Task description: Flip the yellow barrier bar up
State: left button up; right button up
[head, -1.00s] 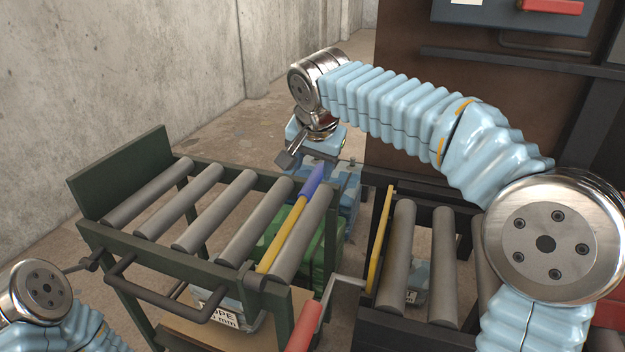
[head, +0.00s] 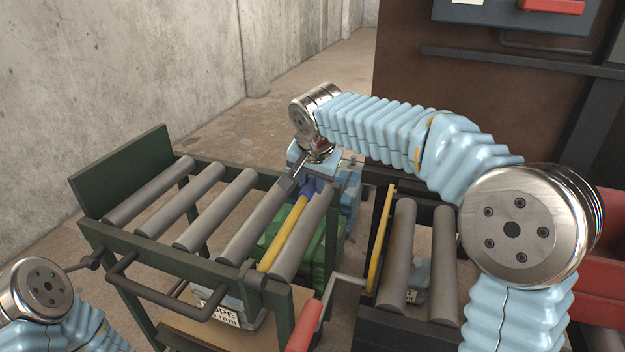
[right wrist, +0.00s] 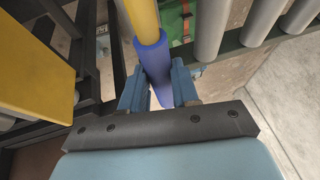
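The yellow barrier bar (head: 286,243) lies low and slanting between the last two rollers at the right end of the green roller cart. Its blue grip (head: 308,189) is at the far end. My right gripper (head: 305,178) is at this grip, partly hidden by its own wrist. In the right wrist view, the blue grip (right wrist: 154,62) lies between the two blue fingers (right wrist: 157,88), one on each side. They look open, with narrow gaps; contact is not clear. My left wrist shows at the lower left of the head view, but its fingers do not.
The green cart (head: 190,262) carries several grey rollers. To its right stands a dark roller stand with a yellow plate (head: 381,240), also seen in the right wrist view (right wrist: 35,70). A red-handled crank (head: 304,326) sits in the front between them. A green crate (head: 328,240) is below.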

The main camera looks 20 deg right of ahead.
grip_shut()
pick_arm(q)
jog(key=shift+f, duration=0.1)
pick_arm(e)
jog(key=shift+r, duration=0.1)
